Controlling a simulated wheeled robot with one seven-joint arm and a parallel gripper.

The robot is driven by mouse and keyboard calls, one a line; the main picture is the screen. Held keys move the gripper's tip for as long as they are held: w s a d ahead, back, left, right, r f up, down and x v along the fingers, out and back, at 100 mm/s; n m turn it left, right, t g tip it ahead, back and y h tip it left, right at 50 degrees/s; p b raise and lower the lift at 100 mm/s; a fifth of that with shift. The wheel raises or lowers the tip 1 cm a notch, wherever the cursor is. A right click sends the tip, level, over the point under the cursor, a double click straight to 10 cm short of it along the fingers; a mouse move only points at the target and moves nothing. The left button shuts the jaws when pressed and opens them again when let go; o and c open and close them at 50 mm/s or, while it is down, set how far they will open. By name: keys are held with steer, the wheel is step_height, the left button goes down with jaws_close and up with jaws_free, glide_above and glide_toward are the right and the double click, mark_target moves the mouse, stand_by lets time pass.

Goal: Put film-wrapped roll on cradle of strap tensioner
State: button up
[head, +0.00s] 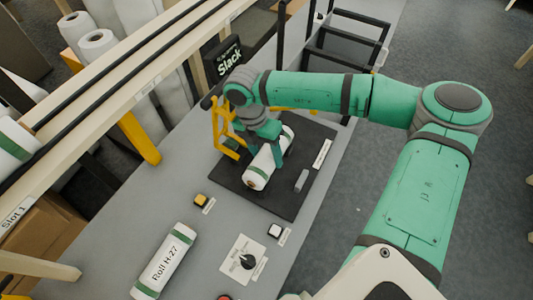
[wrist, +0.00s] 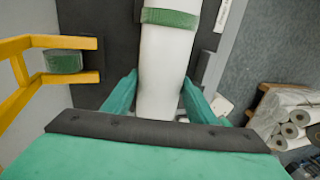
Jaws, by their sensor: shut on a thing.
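A white film-wrapped roll with green bands (head: 258,175) lies over the black plate (head: 297,205) of the strap tensioner. My gripper (head: 270,148) reaches down from above and is shut on this roll. In the wrist view, the roll (wrist: 165,65) runs between my two fingers (wrist: 159,95), one on each side. Whether the roll rests on the plate or hangs just above it, I cannot tell. A yellow frame (head: 218,128) stands at the plate's left edge. The cradle under the roll is hidden.
A second roll, labelled Roll H-27 (head: 165,262), lies at the table's front left. A black display reading Slack (head: 224,62) stands behind. A yellow button (head: 201,200), a white button (head: 275,231) and a dial (head: 244,261) sit in front of the plate. A small grey block (head: 301,181) lies on the plate.

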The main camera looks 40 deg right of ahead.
steer(key=shift+f, duration=0.4)
steer(key=o, duration=1.3)
steer(key=shift+c, duration=0.2)
steer(key=shift+r, duration=0.5)
steer(key=v, duration=1.2)
steer(key=shift+r, duration=0.1)
